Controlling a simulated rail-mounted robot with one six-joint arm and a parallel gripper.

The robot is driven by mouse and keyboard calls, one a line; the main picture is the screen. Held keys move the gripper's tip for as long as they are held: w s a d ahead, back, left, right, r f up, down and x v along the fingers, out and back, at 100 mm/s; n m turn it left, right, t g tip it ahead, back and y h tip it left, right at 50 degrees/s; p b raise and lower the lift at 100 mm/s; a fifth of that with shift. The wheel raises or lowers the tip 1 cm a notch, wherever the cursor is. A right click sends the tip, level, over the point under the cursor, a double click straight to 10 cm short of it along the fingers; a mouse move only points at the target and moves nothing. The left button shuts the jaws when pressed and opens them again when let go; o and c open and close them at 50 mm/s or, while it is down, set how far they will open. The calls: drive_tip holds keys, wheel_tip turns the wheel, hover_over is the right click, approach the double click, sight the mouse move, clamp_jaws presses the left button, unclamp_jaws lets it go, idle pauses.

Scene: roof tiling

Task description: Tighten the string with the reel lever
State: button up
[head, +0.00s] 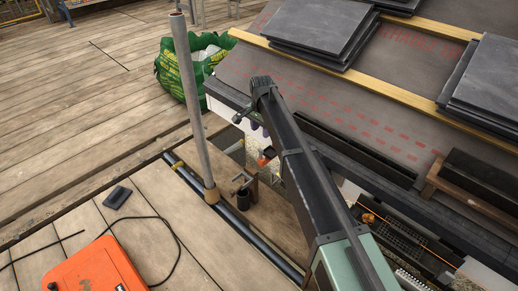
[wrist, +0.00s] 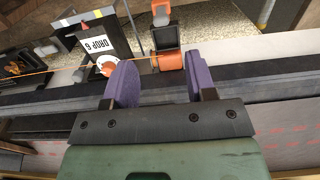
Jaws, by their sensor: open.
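My gripper (wrist: 158,72) is open in the wrist view, its two purple pads apart with nothing held between them. An orange string (wrist: 50,68) runs in from the left, past the left pad, to a dark block with an orange cylinder (wrist: 171,60) and an orange top piece. This block lies just beyond the gap between the pads. A round orange-and-white part (wrist: 106,66), partly hidden by the left pad, sits below an upside-down "DROP 6" plate (wrist: 97,44). I cannot tell which part is the reel lever. In the head view, my arm hides most of the gripper.
A dark roof edge (wrist: 40,103) runs across behind the gripper. In the head view, a grey pole (head: 193,110) stands left of my arm, near a green bag (head: 205,62). Stacked slates (head: 320,35) lie on the roof, and an orange case (head: 95,268) is at lower left.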

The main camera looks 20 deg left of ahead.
sight(261, 149)
wheel_tip(261, 149, down, 10)
drive_tip(key=b, duration=0.9)
drive_tip(key=shift+a+f, duration=0.1)
drive_tip(key=shift+f, duration=0.05)
drive_tip(key=shift+r, duration=0.2)
drive_tip(key=c, duration=0.9)
